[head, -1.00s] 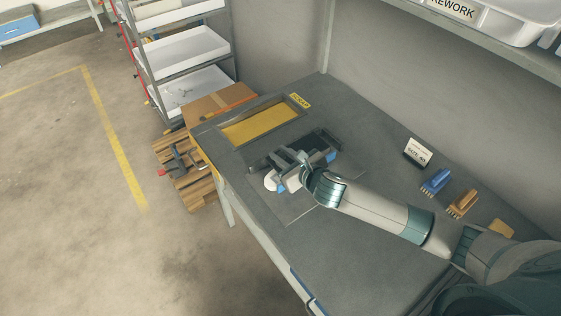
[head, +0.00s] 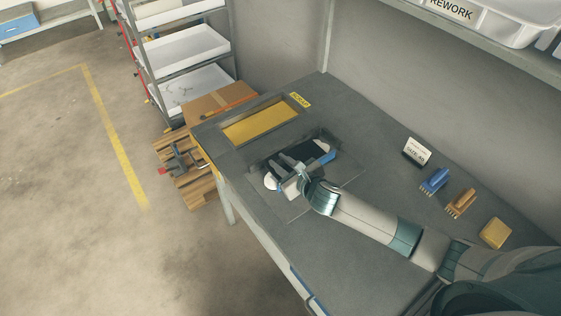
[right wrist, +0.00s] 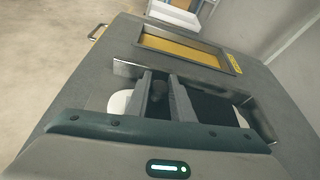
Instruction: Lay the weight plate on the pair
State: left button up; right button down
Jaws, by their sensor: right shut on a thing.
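My right gripper (head: 290,166) is over the recess in the bench and is shut on the dark weight plate (head: 305,153), holding it by a small dark upright grip between the fingers. In the right wrist view the fingers (right wrist: 165,95) stand on either side of that grip. White rounded ends of the pair (head: 271,182) show beside the plate, with a blue edge at the right. White ends also show at both sides in the right wrist view. The plate is over the pair; whether it touches is hidden by the gripper. My left gripper is not in view.
A yellow-floored framed opening (head: 260,124) lies beyond the recess (head: 323,135). A tray rack (head: 185,55) is beyond the bench.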

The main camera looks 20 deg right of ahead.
jog(key=c, duration=1.5)
grip_release()
jog(key=shift+c, duration=0.2)
jog(key=shift+s, duration=0.2)
jog(key=b+v, duration=0.2)
jog(key=v, duration=0.8)
jog(key=shift+s+d+r, duration=0.1)
jog(key=shift+s+r, duration=0.05)
jog(key=shift+s, duration=0.2)
jog(key=shift+s+d+r, duration=0.1)
jog(key=shift+s+r, duration=0.15)
jog(key=shift+s, duration=0.15)
